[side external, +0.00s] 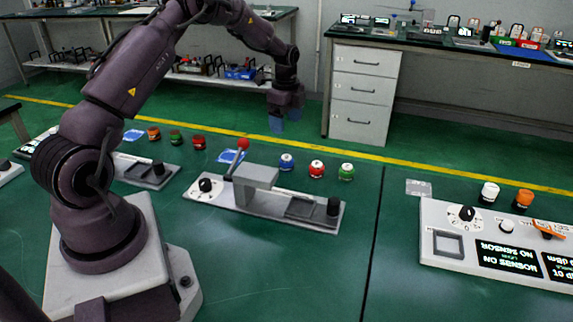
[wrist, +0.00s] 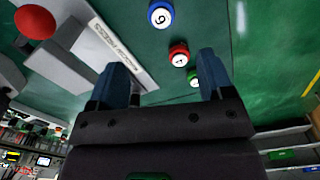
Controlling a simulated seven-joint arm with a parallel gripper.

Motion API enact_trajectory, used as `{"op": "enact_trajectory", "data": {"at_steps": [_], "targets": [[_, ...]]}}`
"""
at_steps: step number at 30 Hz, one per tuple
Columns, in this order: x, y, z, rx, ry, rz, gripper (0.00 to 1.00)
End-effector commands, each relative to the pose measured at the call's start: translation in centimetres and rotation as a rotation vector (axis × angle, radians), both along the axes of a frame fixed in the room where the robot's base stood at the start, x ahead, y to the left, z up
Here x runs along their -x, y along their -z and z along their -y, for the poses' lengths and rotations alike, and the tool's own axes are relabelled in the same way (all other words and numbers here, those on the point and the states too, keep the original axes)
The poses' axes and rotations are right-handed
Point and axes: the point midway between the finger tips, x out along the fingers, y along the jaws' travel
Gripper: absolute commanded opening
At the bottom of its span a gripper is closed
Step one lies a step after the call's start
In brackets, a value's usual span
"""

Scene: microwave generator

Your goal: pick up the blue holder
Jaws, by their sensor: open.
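The blue holder (side external: 287,162) is a small round piece with a white top, standing upright on the green table behind the grey fixture. It also shows at the top edge of the wrist view (wrist: 161,14), with a dark mark like a 6 or 9 on its top. My gripper (side external: 283,119) hangs above the table's far side, higher than the blue holder and apart from it. In the wrist view its two blue fingers (wrist: 165,80) are spread with nothing held between them.
A red holder (side external: 316,169) and a green holder (side external: 346,172) stand to the right of the blue one. The grey fixture (side external: 256,178) with a red-knobbed lever (side external: 243,144) lies in front. A white control panel (side external: 437,270) sits at right.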

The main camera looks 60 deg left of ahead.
Motion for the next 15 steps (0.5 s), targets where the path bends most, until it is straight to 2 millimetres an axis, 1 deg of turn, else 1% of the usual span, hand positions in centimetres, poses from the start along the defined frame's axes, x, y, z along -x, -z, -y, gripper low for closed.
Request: {"op": "enact_trajectory", "data": {"at_steps": [1, 3, 7, 11, 15], "targets": [[-0.3, -0.4, -0.2, -0.007, 0.064, 0.009, 0.74], [-0.2, -0.4, -0.2, -0.006, 0.136, 0.006, 0.74], [-0.2, 0.1, -0.1, -0.004, 0.202, 0.003, 0.74], [-0.1, 2.2, 0.0, -0.002, 0.208, 0.001, 0.74], [-0.1, 4.9, 0.0, -0.003, 0.207, 0.001, 0.74]]}}
